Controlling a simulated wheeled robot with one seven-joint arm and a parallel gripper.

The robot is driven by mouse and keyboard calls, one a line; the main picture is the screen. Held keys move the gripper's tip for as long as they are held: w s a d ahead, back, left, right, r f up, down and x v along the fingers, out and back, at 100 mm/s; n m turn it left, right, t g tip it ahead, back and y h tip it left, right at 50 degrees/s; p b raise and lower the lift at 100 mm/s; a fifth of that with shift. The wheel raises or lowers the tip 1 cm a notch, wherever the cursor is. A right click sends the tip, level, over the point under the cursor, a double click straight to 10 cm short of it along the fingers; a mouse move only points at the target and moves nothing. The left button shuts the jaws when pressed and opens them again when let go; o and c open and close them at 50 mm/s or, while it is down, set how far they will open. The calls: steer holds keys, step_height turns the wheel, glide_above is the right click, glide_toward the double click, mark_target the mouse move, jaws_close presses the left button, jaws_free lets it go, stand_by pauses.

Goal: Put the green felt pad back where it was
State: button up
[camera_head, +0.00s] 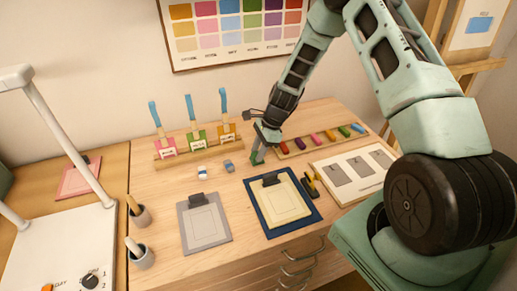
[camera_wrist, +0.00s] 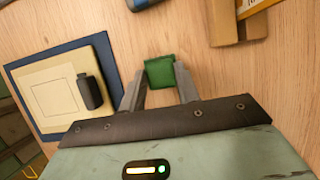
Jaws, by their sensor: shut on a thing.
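The green felt pad (camera_wrist: 160,71) is a small dark green block between my fingertips in the wrist view. It also shows in the head view (camera_head: 257,157) as a green patch at the end of my arm. My gripper (camera_wrist: 161,84) is shut on it and points down at the wooden table (camera_head: 165,205). In the head view my gripper (camera_head: 260,150) is behind the blue-backed board and left of the tray of colored sticks. I cannot tell whether the pad touches the table.
A stick tray (camera_head: 320,141) lies to the right. A cream board on blue backing (camera_head: 262,222) and a grey clipboard (camera_head: 184,234) lie in front. Two small blocks (camera_head: 228,166) (camera_head: 202,171) lie left.

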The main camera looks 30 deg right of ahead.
steer(key=o, duration=0.9)
steer(key=shift+r, duration=0.1)
steer(key=w+b+v, duration=0.1)
steer(key=b+v, duration=0.3)
steer(key=v, duration=0.7)
steer(key=s+a+r+n+g, duration=0.1)
steer(key=s+a+r+n, duration=0.25)
steer(key=a, duration=0.25)
steer(key=s+a+r+n+h, duration=0.1)
steer(key=s+a+r+n, duration=0.1)
steer(key=s+a+n, duration=0.3)
steer(key=s+a+r+n+g, duration=0.1)
steer(key=s+a+r+n, duration=0.15)
steer(key=a, duration=0.45)
steer(key=s+a+r+n+h, duration=0.1)
steer(key=s+a+n, duration=0.1)
steer(key=s+n, duration=0.3)
steer(key=s+a+r+n+h, duration=0.1)
steer(key=s+a+n, duration=0.1)
steer(key=s+n, duration=0.4)
steer(key=s+a+r+n+t, duration=0.1)
steer(key=s+a+r+n, duration=0.1)
steer(key=s+n, duration=0.4)
steer(key=shift+s+a+h, duration=0.2)
steer(key=shift+s+a, duration=0.1)
steer(key=shift+s, duration=0.6)
steer(key=shift+s+a+h, duration=0.2)
steer(key=shift+s+a, duration=0.1)
steer(key=shift+s, duration=0.65)
